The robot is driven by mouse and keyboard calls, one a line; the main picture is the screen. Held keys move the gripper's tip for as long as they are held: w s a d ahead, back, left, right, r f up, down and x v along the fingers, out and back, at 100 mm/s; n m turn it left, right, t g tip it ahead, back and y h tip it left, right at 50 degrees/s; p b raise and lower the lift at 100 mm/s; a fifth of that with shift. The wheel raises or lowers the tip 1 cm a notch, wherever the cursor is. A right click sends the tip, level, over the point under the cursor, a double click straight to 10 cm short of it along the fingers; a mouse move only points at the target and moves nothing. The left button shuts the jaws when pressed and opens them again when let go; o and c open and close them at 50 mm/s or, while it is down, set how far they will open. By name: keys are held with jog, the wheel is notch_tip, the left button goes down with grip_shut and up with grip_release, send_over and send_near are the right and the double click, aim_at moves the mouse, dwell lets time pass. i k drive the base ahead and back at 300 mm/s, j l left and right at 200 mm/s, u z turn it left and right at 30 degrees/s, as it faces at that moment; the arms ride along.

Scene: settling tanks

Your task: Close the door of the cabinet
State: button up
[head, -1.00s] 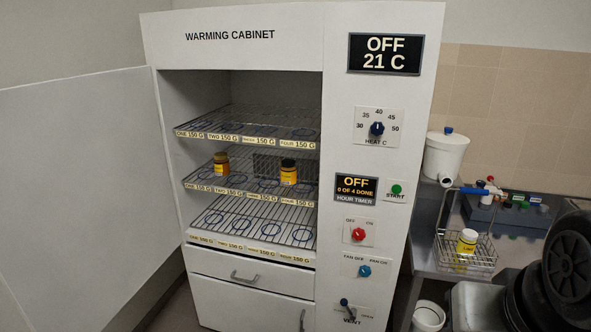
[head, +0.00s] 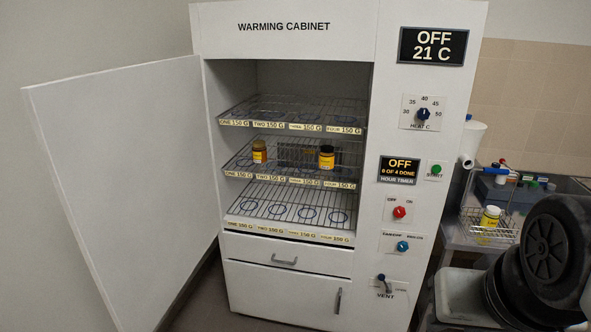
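The warming cabinet (head: 284,27) stands upright ahead of me, white, with a control panel on its right side. Its door (head: 130,180) is a flat white panel hinged on the left side of the opening, and it stands wide open to the left. Inside, several wire shelves (head: 290,205) show. Two jars, one amber-brown (head: 259,152) and one dark-lidded with a yellow label (head: 326,158), stand on the middle shelf. My gripper is not in view; only dark round parts that look like my arm show at the lower right.
A drawer (head: 285,254) and a lower door (head: 280,295) are shut under the opening. Some floor shows between the open door and the cabinet.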

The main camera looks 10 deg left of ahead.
aim_at(127, 150)
jog(key=k+j, duration=0.1)
jog(key=j, duration=0.25)
jog(key=k+j, duration=0.15)
jog(key=j, duration=0.25)
jog(key=k+j, duration=0.1)
jog(key=j, duration=0.25)
jog(key=k+j, duration=0.15)
jog(key=j, duration=0.2)
jog(key=k+j, duration=0.1)
jog(key=j, duration=0.25)
jog(key=k+j, duration=0.15)
jog(key=j, duration=0.8)
jog(key=k+j, duration=0.1)
jog(key=j, duration=0.45)
jog(key=k+j, duration=0.1)
jog(key=j, duration=0.45)
jog(key=i+j, duration=0.1)
jog(key=i, duration=0.65)
